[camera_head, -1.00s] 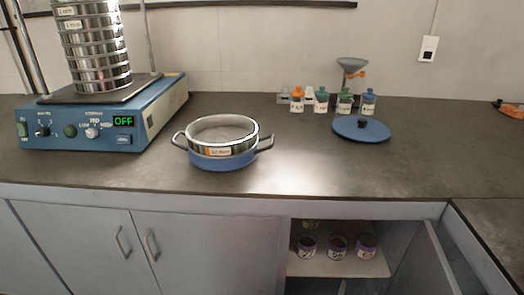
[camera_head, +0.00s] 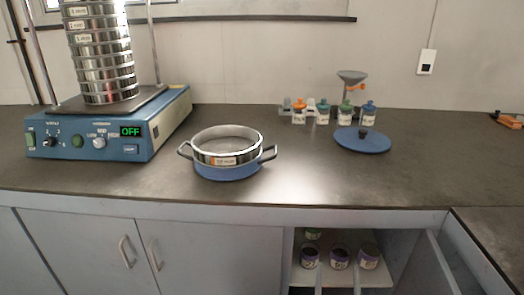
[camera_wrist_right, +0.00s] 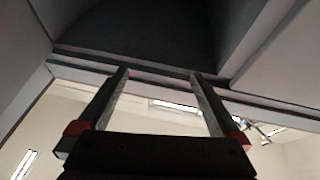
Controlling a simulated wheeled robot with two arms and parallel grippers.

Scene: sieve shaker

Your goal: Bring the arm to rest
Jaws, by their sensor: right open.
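My right gripper (camera_head: 338,277) shows only as two thin fingers at the bottom edge of the head view, in front of the open cabinet. In the right wrist view its two fingers (camera_wrist_right: 157,74) are spread wide with nothing between them. They point toward a dark recess and a pale edge. My left gripper is in neither view.
The counter (camera_head: 300,185) carries a blue sieve shaker (camera_head: 110,148), a blue pot with a sieve (camera_head: 227,170), a blue lid (camera_head: 362,143) and several jars (camera_head: 322,117). Below, the open cabinet (camera_head: 385,279) holds purple-labelled jars (camera_head: 340,259); its door (camera_head: 443,262) stands open.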

